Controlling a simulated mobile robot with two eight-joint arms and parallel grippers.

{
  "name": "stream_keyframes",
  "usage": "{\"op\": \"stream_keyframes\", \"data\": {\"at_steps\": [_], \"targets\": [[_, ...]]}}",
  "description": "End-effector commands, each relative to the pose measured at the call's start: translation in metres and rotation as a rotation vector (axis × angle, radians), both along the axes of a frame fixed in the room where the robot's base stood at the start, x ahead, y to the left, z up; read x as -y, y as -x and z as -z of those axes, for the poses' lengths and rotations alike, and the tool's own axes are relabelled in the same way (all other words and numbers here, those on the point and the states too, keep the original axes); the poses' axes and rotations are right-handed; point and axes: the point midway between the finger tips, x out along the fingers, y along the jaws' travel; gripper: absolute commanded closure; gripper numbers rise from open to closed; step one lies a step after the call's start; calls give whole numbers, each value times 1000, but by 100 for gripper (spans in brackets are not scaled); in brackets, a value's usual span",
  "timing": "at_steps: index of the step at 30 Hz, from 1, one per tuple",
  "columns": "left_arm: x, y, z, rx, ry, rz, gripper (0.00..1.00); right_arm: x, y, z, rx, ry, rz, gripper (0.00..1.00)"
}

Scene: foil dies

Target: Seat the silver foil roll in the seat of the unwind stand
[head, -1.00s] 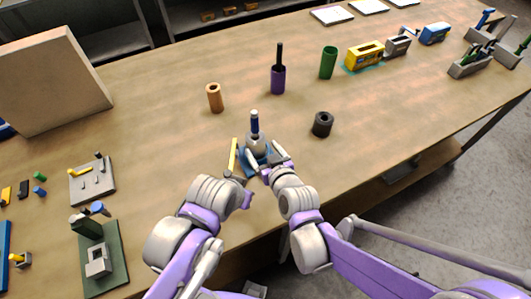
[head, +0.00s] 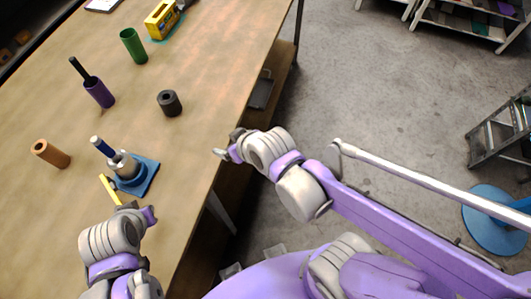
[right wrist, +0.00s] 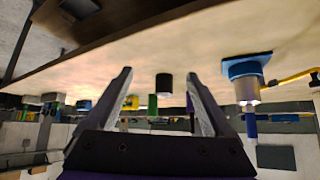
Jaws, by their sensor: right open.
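The silver foil roll (head: 124,166) stands upright around the post of the unwind stand, whose blue base (head: 148,178) is on the table. The post's blue and white top (head: 103,147) sticks up above the roll. I cannot tell how deep the roll sits. A yellow bar (head: 109,189) is beside the stand. My right gripper (head: 222,152) is open and empty, to the right of the stand by the table edge. The right wrist view shows the stand's base (right wrist: 246,66) and the roll (right wrist: 247,91) inverted, outside its fingers. My left gripper (head: 140,211) is close below the stand; its fingers are unclear.
A dark roll (head: 169,103), an orange roll (head: 51,153), a purple roll (head: 98,92) with a black post and a green roll (head: 133,46) stand around on the table. A yellow machine (head: 162,20) is farther back. Open floor lies right of the table edge.

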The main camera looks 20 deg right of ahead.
Motion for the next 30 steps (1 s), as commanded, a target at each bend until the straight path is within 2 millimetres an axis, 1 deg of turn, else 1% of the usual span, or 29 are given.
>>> {"op": "stream_keyframes", "data": {"at_steps": [1,3,6,9,13,30], "targets": [[0,0,0,0,0,0,100,29,16,2,-47,17,70,14],[0,0,0,0,0,0,100,57,38,5,-110,37,150,14],[0,0,0,0,0,0,100,85,63,9,-176,55,238,14],[0,0,0,0,0,0,100,99,78,11,-212,64,286,14],[0,0,0,0,0,0,100,104,84,12,-227,68,306,14],[0,0,0,0,0,0,100,103,83,12,-225,67,302,14]]}}
